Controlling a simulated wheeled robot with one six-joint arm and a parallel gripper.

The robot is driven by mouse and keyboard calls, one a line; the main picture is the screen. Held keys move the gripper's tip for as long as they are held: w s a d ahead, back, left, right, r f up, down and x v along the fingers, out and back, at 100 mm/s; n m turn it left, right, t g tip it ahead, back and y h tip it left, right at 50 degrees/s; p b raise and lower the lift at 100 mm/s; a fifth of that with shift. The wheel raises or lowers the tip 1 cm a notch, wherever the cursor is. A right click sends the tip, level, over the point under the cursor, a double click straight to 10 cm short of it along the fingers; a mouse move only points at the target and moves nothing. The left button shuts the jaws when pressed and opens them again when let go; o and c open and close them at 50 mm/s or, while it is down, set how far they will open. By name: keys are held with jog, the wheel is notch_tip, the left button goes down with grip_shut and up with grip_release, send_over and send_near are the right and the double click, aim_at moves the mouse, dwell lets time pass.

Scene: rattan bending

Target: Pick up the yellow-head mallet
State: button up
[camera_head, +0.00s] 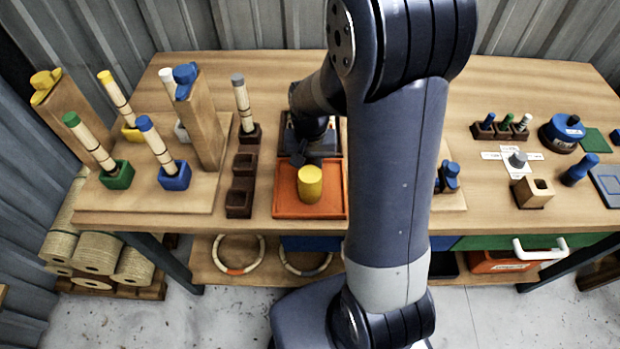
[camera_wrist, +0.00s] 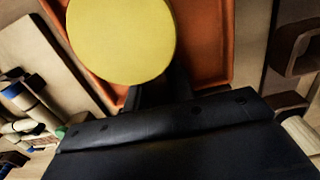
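The mallet's yellow head (camera_head: 310,184) shows in the head view over the orange tray (camera_head: 281,207), near the front of the bench. My gripper (camera_head: 306,160) is low over the tray, just behind the yellow head. In the wrist view the round yellow face (camera_wrist: 122,40) fills the upper left, close to the camera, with the orange tray behind it. Dark finger parts (camera_wrist: 158,92) show at its lower edge. The head hides the fingertips and the mallet's handle, so I cannot tell whether the fingers grip it.
A dark block with square sockets (camera_head: 240,185) stands just left of the tray. Further left, a board (camera_head: 150,205) holds coloured sockets with rattan sticks and two wooden posts. Small tools and a wooden block (camera_head: 533,192) lie at the right.

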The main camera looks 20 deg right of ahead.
grip_shut()
jog(key=shift+r, duration=0.15)
